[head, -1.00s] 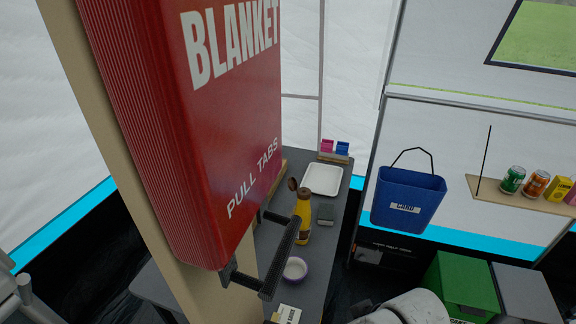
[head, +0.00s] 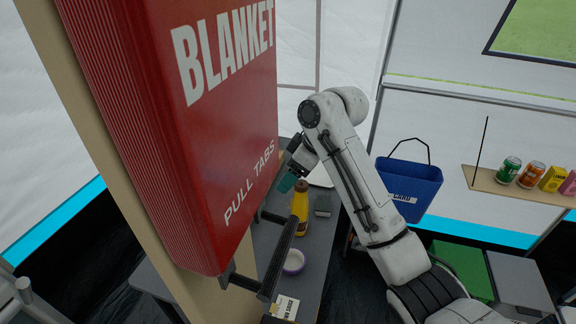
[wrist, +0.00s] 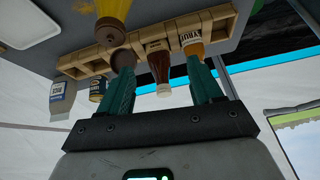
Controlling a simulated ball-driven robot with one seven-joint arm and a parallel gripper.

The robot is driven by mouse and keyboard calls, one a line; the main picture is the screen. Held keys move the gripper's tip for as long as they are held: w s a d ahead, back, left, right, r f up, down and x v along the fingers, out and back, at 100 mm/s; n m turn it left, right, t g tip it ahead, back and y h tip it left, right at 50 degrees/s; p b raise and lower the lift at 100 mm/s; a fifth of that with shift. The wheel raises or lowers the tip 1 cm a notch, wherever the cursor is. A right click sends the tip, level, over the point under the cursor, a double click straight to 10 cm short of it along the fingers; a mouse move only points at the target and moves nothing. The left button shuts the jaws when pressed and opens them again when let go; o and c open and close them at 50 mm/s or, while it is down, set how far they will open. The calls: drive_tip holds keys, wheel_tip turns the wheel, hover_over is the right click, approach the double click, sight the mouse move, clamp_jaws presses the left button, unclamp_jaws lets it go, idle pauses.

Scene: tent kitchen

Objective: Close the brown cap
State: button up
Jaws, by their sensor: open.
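A yellow bottle (head: 299,208) stands on the grey counter (head: 314,250); its top is covered by my gripper in the head view. In the wrist view the bottle (wrist: 113,8) hangs in from the top edge, with a brown collar (wrist: 108,31). The brown cap (wrist: 123,58) is flipped away from the collar and shows at the tip of my left-hand finger; I cannot tell whether they touch. My gripper (head: 287,183) is open, with nothing seen between its teal fingers (wrist: 160,66) but background bottles.
A wooden rack (wrist: 85,64) behind holds several bottles and jars. A purple-rimmed bowl (head: 294,262), a small dark box (head: 322,204) and a partly hidden white tray (head: 321,175) are on the counter. A big red blanket box (head: 185,130) blocks the left side.

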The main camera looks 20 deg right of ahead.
sight(286, 170)
drive_tip(key=w+d+r+n, duration=0.2)
drive_tip(key=w+d+r, duration=0.15)
drive_tip(key=r, duration=0.45)
drive_tip(key=shift+g+h, duration=0.4)
drive_tip(key=x, duration=0.3)
drive_tip(key=p+x, duration=0.1)
drive_tip(key=x, duration=0.6)
drive_tip(key=shift+d+f, duration=0.3)
drive_tip(key=shift+f, duration=0.1)
drive_tip(key=shift+c, duration=0.4)
drive_tip(key=c, duration=1)
